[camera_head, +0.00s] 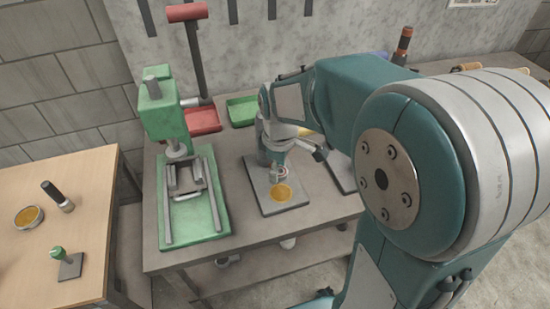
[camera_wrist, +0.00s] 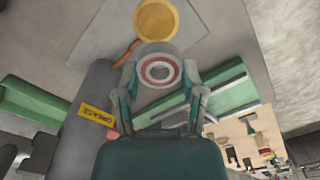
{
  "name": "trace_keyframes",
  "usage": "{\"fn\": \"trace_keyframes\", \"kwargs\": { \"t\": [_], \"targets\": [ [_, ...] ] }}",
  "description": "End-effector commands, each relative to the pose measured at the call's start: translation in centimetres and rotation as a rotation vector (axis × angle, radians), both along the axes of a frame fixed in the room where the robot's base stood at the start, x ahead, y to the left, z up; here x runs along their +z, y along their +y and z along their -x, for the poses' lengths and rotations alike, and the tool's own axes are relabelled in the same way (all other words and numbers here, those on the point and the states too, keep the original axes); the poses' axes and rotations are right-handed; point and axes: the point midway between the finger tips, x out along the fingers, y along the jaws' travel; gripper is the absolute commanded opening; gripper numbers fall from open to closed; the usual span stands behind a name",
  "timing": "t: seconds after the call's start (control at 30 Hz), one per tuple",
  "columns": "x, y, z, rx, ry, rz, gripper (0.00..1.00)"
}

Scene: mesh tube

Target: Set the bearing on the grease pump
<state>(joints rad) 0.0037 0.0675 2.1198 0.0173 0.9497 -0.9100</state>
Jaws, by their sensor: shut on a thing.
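The bearing (camera_wrist: 160,71) is a pale ring with a red inner band, and it shows between my fingers in the wrist view. My gripper (camera_wrist: 160,82) is shut on it. The grease pump has a grey base plate (camera_head: 258,187), a round yellow-orange pad (camera_head: 283,193) and a grey cylinder (camera_wrist: 92,105) with a yellow GREASE label. In the head view my gripper (camera_head: 279,172) is over the plate, just behind the pad. In the wrist view the pad (camera_wrist: 156,20) lies beyond the bearing. The bearing's exact height above the plate cannot be told.
A green press (camera_head: 165,115) stands to the left on the grey bench (camera_head: 245,225). Behind are a red tray (camera_head: 202,120) and a green tray (camera_head: 242,110). A wooden table (camera_head: 95,205) at far left holds a round yellow-topped dish (camera_head: 28,217) and small tools.

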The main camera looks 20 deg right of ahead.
Motion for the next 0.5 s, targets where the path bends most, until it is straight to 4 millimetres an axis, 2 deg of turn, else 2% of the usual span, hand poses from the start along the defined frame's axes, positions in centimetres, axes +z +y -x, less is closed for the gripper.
{"fn": "trace_keyframes", "kwargs": {
  "t": [0.3, 0.5],
  "targets": [
    [0.1, 0.2, 0.5, 0.023, 0.005, 0.013, 0.03],
    [-0.9, 0.1, 0.5, 0.022, 0.006, 0.013, 0.03]
  ]
}}
